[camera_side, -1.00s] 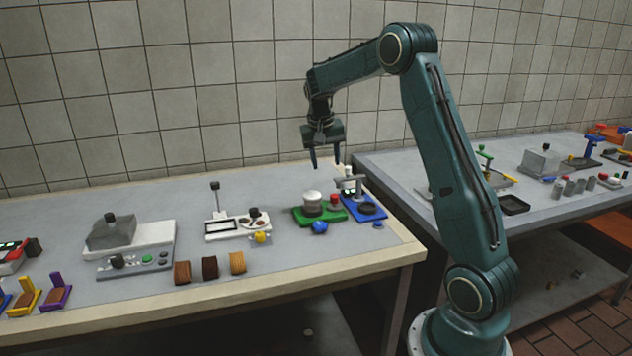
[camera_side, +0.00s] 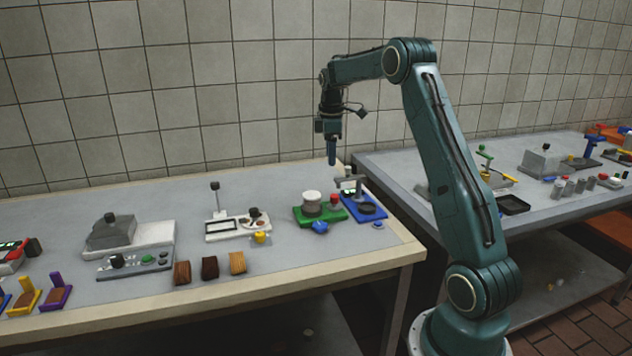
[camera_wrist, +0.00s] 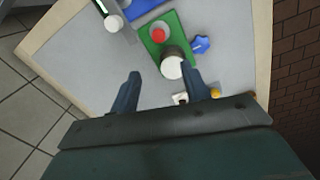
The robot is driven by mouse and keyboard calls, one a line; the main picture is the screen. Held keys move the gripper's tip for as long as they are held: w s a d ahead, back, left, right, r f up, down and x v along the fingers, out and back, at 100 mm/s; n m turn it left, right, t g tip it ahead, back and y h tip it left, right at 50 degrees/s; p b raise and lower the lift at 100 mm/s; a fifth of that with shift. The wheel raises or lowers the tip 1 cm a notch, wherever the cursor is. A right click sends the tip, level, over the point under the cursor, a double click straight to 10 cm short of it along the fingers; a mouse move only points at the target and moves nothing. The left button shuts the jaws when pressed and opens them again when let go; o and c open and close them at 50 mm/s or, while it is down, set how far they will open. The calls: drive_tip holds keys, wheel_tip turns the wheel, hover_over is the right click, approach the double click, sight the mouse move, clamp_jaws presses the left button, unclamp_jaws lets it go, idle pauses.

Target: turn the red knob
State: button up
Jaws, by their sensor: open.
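The red knob (camera_side: 334,199) sits on the right part of a green base (camera_side: 338,215), beside a white-topped cylinder (camera_side: 312,196). In the wrist view the red knob (camera_wrist: 158,35) shows from above, on the green base (camera_wrist: 152,47) beyond the white-topped cylinder (camera_wrist: 172,68). My gripper (camera_side: 332,163) points down in the air above the green base, clear of the knob. In the side view its fingers overlap. In the wrist view my gripper (camera_wrist: 160,72) is open, its two fingers spread and empty. The red knob lies ahead of the fingertips there.
A blue base (camera_side: 380,213) with a grey upright stands close right of the green base. A blue star-shaped knob (camera_side: 320,227) lies at its front. A white device (camera_side: 238,228) and several brown blocks (camera_side: 210,267) are to the left. The tiled wall stands behind.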

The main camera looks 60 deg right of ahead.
sight(334, 195)
drive_tip(key=n, duration=0.2)
drive_tip(key=d+n, duration=0.1)
drive_tip(key=n, duration=0.2)
drive_tip(key=shift+s+d+r+n+y, duration=0.2)
drive_tip(key=shift+s+n+y, duration=0.1)
drive_tip(key=shift+s, duration=0.1)
wheel_tip(334, 195, down, 14)
drive_tip(key=shift+r, duration=0.1)
idle(0.6)
drive_tip(key=shift+c, duration=0.5)
drive_tip(key=c, duration=0.9)
drive_tip(key=shift+m, duration=0.5)
drive_tip(key=m, duration=0.3)
drive_tip(key=shift+m, duration=2)
